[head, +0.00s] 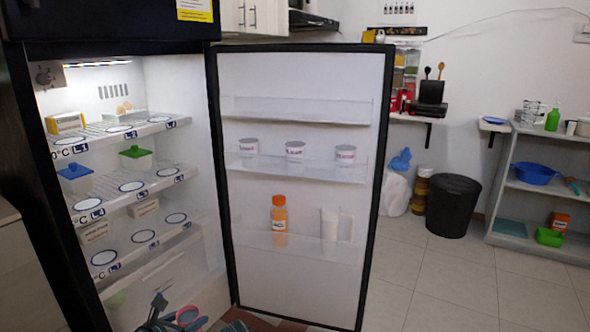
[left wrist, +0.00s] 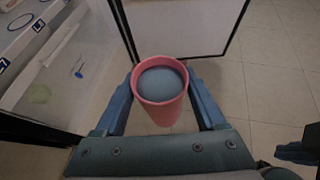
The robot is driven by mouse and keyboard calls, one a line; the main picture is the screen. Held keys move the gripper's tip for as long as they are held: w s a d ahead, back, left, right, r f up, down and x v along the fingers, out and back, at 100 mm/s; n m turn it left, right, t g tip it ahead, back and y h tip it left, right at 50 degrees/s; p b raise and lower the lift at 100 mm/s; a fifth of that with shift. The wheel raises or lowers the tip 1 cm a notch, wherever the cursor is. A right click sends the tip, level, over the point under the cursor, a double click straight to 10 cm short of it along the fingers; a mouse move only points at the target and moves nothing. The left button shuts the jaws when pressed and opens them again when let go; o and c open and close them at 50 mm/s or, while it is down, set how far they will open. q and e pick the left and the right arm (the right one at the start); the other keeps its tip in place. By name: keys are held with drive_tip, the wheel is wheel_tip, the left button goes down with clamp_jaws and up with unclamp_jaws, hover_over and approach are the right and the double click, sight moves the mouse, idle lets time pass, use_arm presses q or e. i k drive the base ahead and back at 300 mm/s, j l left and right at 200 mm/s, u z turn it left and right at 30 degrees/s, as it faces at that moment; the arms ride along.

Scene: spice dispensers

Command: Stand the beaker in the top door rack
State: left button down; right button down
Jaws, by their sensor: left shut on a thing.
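The beaker looks like a pink cup with a round blue-grey inside; it shows in the left wrist view (left wrist: 161,88) and at the bottom of the head view (head: 187,316). My left gripper (left wrist: 160,98) is shut on it, one blue finger on each side, and holds it upright. In the head view the left gripper (head: 176,317) is low in front of the fridge, well below the racks. The top door rack (head: 295,110) is a clear bin high on the open fridge door and looks empty. A dark part at the right edge of the left wrist view may be my right gripper (left wrist: 298,152).
The middle door rack (head: 300,171) holds several white tubs. The lower door rack (head: 300,245) holds an orange-capped bottle (head: 279,214) and a white jug (head: 330,224). Fridge shelves (head: 130,185) with marked circles stand left.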

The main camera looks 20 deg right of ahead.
sight(295, 116)
drive_tip(key=i+l, duration=0.15)
drive_tip(key=l, duration=0.35)
drive_tip(key=i+l+u, duration=0.1)
drive_tip(key=l, duration=0.35)
drive_tip(key=i+l, duration=0.15)
drive_tip(key=l, duration=0.35)
